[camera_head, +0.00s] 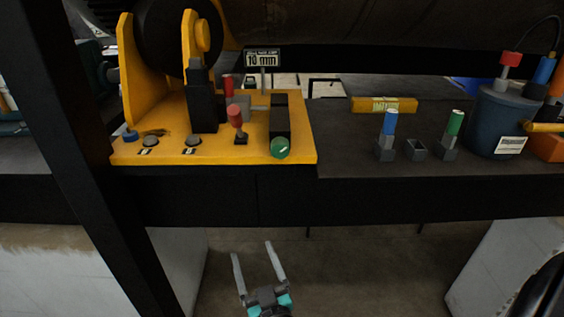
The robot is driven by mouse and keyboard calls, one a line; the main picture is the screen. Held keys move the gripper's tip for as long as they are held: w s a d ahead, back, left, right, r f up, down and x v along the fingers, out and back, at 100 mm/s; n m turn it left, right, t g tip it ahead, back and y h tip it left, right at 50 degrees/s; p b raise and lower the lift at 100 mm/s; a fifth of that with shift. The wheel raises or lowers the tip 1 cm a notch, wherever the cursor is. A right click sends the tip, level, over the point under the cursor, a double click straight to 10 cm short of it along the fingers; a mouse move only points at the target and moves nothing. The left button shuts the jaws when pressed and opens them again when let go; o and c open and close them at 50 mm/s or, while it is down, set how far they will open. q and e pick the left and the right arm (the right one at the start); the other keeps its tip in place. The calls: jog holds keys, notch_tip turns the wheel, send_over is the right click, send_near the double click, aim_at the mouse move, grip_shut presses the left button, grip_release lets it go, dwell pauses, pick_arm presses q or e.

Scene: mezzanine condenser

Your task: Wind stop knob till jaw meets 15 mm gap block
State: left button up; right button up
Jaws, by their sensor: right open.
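A green knob (280,147) with a white mark is at the front end of a black block (280,112) on the yellow base plate (215,153). A small sign (262,58) behind it seems to read 10 mm. A grey block (240,103) sits left of the black block, partly hidden by a red-topped lever (236,118). I cannot tell for sure which part is the jaw or the gap block. My right gripper (251,249) is open and empty, below and in front of the bench edge, apart from the knob. My left gripper is not in view.
A black post (92,150) crosses the left side. Blue-handled (389,122) and green-handled (455,124) tools stand in holders on the dark bench (345,145). A yellow labelled bar (384,105) lies behind them. A blue-grey bucket (497,120) stands at the right.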

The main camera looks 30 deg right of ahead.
notch_tip(320, 180, up, 12)
jog(key=d+r+m+h+p, duration=0.1)
jog(key=d+m+h+p, duration=0.2)
jog(key=m+h, duration=0.1)
jog(key=m+g+h+p, duration=0.2)
jog(key=g+p, duration=0.1)
send_near(280, 151)
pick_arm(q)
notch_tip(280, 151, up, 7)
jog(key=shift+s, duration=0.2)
pick_arm(e)
jog(key=shift+g, duration=0.3)
jog(key=x, duration=1.1)
jog(key=shift+w+r, duration=0.15)
jog(key=shift+c, duration=0.4)
grip_shut()
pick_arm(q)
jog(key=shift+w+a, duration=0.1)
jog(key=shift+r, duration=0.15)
